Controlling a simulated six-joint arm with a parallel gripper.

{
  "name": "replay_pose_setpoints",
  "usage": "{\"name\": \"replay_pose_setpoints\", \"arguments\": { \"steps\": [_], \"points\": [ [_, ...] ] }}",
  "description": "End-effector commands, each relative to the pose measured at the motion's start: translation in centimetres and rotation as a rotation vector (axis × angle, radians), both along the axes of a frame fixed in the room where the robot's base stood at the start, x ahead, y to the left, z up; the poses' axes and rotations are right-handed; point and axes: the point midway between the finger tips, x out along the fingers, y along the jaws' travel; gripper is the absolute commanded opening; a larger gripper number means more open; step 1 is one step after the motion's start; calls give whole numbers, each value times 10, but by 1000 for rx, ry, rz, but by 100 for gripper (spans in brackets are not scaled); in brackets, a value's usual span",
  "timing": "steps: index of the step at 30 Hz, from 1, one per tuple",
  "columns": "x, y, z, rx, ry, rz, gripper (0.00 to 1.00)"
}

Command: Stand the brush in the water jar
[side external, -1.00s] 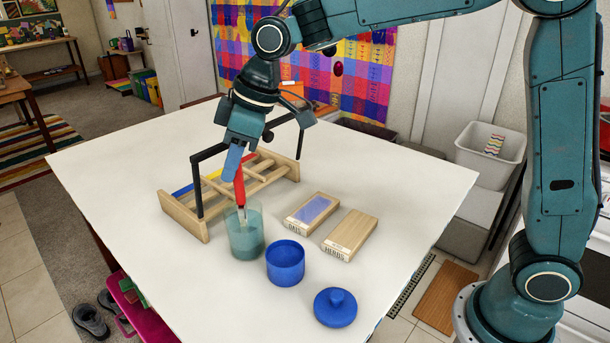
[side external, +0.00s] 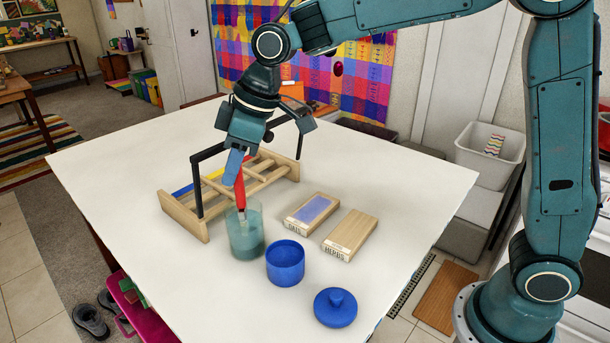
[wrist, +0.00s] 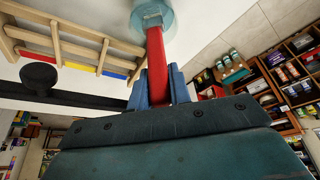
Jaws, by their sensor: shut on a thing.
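The water jar (side external: 246,238) is a clear glass with blue-green water, standing on the white table. My gripper (side external: 237,168) is above it, shut on the red handle of the brush (side external: 240,190). The brush points down, slightly tilted, and its lower end is inside the jar's mouth. In the wrist view the red brush (wrist: 157,65) runs from between the blue fingers (wrist: 157,85) to the jar (wrist: 150,14). Whether the tip touches the jar's bottom I cannot tell.
A wooden rack (side external: 185,217) with blue, yellow and red pieces stands right behind the jar. The front left of the table is clear.

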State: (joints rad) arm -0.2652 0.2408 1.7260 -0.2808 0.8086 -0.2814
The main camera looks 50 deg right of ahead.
Motion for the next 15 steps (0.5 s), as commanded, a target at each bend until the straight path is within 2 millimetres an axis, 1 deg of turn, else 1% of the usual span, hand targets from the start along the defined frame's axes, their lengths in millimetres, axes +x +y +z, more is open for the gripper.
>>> {"name": "replay_pose_setpoints", "arguments": {
  "steps": [15],
  "points": [
    [0, 0, -8, -1, 1, 0, 0]
  ]
}}
